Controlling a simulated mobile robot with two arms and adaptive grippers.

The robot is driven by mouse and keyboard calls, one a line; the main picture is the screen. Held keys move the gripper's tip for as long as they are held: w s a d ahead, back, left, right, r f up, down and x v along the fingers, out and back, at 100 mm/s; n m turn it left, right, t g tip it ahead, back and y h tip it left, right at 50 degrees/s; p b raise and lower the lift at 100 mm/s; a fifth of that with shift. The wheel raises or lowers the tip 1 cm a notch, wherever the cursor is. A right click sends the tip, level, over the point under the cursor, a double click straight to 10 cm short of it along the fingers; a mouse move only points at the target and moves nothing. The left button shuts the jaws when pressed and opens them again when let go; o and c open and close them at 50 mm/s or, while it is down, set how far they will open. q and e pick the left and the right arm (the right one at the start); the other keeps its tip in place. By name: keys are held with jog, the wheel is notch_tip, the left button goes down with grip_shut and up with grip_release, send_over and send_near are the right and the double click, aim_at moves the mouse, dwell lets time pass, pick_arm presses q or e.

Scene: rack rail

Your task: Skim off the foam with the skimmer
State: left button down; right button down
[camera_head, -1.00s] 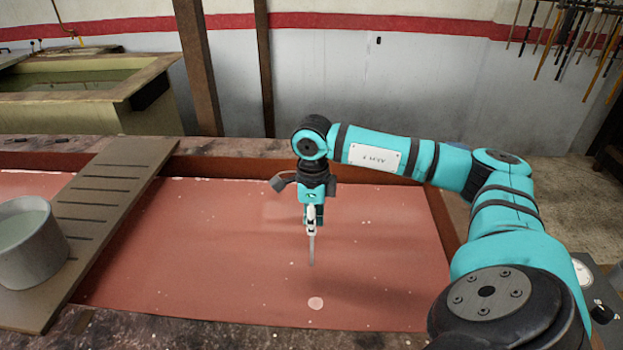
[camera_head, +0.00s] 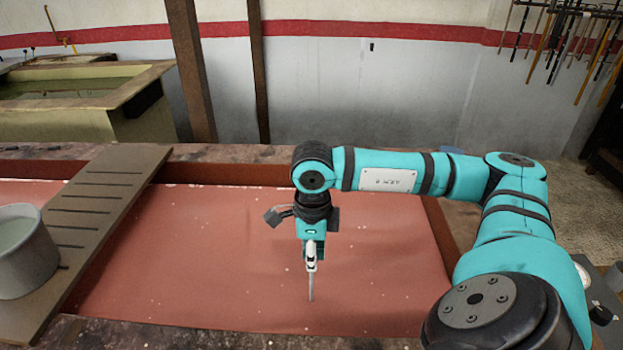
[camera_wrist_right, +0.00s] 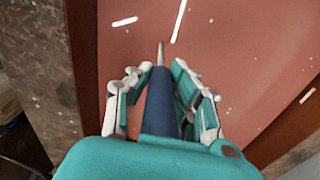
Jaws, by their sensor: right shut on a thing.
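My right gripper (camera_head: 311,258) is shut on the skimmer's blue handle (camera_wrist_right: 160,105) over the vat. The skimmer's thin metal shaft (camera_head: 311,288) points down to the red-brown liquid (camera_head: 390,240); its lower end meets or nears the surface, and no skimmer head can be made out. Foam shows as white specks scattered over the liquid, with a pale line (camera_head: 172,185) along the far edge. In the right wrist view, white streaks (camera_wrist_right: 125,21) lie near the shaft's end. My left gripper is out of view.
A slatted board (camera_head: 100,210) lies across the vat at the left and carries a grey bucket (camera_head: 25,255) with pale contents. The vat's rim (camera_head: 230,153) borders the liquid. Behind stand a yellowish tank (camera_head: 85,123) and brown posts (camera_head: 193,75).

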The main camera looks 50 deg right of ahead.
notch_tip(320, 180, up, 14)
jog(key=p, duration=0.9)
jog(key=shift+r, duration=0.2)
jog(key=shift+f, duration=0.1)
dwell(3.9)
